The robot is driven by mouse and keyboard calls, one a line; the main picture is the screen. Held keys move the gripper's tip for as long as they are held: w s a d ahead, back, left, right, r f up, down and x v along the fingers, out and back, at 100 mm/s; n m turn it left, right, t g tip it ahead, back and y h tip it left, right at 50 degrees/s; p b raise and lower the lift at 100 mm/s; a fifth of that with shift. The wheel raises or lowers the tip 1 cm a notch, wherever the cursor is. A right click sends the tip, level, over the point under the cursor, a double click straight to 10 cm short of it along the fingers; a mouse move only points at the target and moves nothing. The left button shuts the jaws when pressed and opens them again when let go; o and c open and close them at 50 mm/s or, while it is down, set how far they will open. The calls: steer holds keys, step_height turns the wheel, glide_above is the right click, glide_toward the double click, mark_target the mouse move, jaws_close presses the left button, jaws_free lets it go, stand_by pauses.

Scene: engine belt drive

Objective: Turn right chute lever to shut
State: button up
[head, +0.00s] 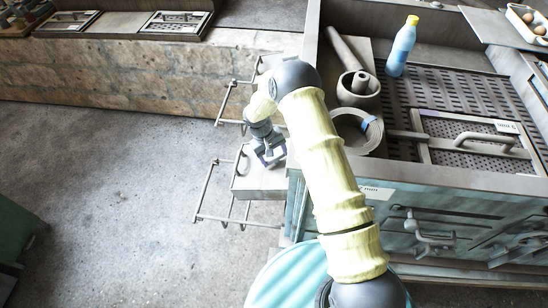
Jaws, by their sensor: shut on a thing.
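My gripper (271,156) points down at the left side of the bench, just over the top of the nearer grey chute box (262,184). Its jaws are closed on a small part there, which appears to be the chute lever; the fingers mostly hide it, so its angle cannot be told. A wire frame (204,190) sticks out to the left from this chute. A second chute with a similar wire frame (229,100) lies farther back, partly behind my wrist.
A stone wall (120,75) stands behind. The floor (110,190) to the left is clear.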

steer(key=n+b, duration=0.1)
steer(key=n, duration=0.4)
steer(key=shift+n, duration=0.3)
steer(key=n, duration=0.5)
steer(key=shift+n, duration=0.3)
steer(key=o, duration=1)
steer(key=shift+r, duration=0.1)
steer(key=b+v, duration=0.2)
steer(key=v, duration=1.5)
steer(key=shift+r, duration=0.15)
